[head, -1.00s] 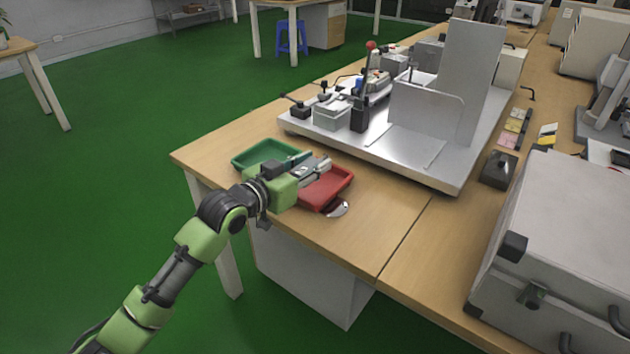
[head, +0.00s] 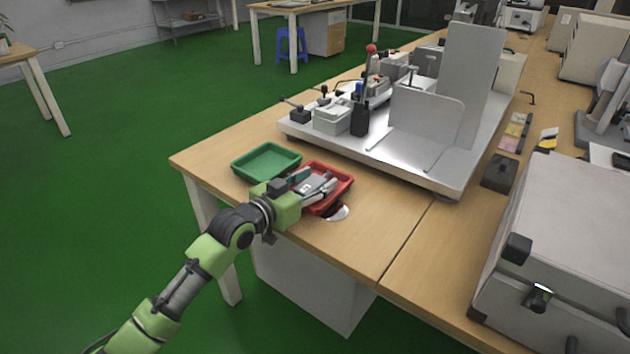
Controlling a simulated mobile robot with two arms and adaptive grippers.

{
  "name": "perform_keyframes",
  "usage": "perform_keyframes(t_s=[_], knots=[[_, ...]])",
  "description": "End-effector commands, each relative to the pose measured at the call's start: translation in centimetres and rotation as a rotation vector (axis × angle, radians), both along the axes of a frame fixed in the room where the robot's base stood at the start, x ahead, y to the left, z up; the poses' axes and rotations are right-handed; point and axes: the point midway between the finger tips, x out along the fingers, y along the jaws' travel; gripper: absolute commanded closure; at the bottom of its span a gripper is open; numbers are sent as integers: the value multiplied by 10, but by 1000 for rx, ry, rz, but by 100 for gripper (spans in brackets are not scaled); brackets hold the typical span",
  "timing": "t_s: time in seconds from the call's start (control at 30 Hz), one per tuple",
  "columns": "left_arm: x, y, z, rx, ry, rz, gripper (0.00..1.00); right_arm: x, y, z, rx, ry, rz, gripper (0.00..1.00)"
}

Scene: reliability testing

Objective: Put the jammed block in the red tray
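The red tray (head: 347,181) lies near the left end of the bench, just right of the green tray. My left gripper (head: 316,184) reaches in from the lower left, its fingers over the red tray. A small grey block (head: 311,184) shows between its fingers, above or in the tray. I cannot tell whether the fingers grip the block or stand apart from it, nor whether it touches the tray floor. The gripper and block hide much of the tray's inside. My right gripper is not in view.
The empty green tray (head: 267,161) sits to the left. A metal test fixture (head: 425,170) with clamps and upright plates stands behind. A grey case (head: 560,240) fills the right. The bench between is clear.

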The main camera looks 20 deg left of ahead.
Motion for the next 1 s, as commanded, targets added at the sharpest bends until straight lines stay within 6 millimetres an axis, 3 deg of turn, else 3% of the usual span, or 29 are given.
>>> perform_keyframes(t_s=[0.33, 0.8, 1.0], knots=[[-10, 5, 1, 2, 0, 1, 54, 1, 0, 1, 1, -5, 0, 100], [-88, 32, 14, 3, 1, 0, 54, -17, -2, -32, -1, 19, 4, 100], [-106, 39, 17, 2, 1, 1, 54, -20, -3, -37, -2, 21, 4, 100]])
